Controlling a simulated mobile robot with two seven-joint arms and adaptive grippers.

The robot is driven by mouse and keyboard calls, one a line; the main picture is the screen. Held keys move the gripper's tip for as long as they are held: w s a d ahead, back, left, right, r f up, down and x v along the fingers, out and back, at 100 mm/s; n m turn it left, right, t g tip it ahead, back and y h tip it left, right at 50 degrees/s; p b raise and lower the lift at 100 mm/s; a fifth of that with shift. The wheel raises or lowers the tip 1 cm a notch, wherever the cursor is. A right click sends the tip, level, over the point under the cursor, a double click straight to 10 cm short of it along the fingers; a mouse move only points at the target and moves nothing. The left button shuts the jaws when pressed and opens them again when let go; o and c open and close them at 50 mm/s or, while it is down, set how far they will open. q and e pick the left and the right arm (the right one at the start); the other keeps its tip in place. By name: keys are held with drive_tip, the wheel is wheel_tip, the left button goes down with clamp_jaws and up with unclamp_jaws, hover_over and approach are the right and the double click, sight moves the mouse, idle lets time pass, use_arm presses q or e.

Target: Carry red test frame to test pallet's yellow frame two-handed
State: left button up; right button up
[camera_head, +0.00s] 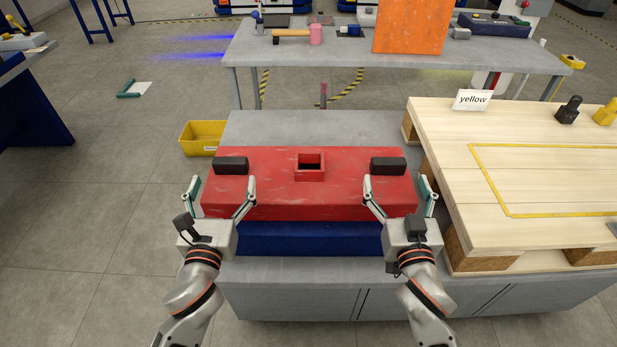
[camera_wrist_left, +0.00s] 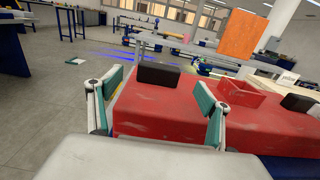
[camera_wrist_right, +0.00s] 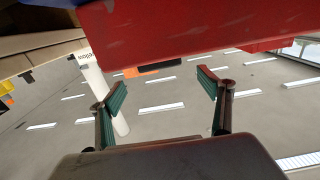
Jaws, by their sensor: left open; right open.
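The red test frame (camera_head: 270,187) lies on a blue block (camera_head: 310,238) on the grey cart. It has a square opening in the middle and a black handle at each end: the left handle (camera_head: 231,165) and the right handle (camera_head: 388,166). My left gripper (camera_head: 223,186) is open at the frame's left end, its fingers apart near the left handle. It also shows open in the left wrist view (camera_wrist_left: 158,95). My right gripper (camera_head: 397,186) is open near the right handle. The yellow frame outline (camera_head: 490,180) is on the wooden test pallet (camera_head: 455,220).
A sign reading "yellow" (camera_head: 472,100) stands on the pallet's far edge. A yellow bin (camera_head: 203,137) sits left of the cart. A grey table (camera_head: 360,55) with tools stands behind.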

sight(229, 166)
use_arm(q)
drive_tip(key=shift+w+f, duration=0.1)
drive_tip(key=shift+w, duration=3.9)
use_arm(e)
drive_tip(key=shift+w+f, duration=0.1)
drive_tip(key=shift+w, duration=3.9)
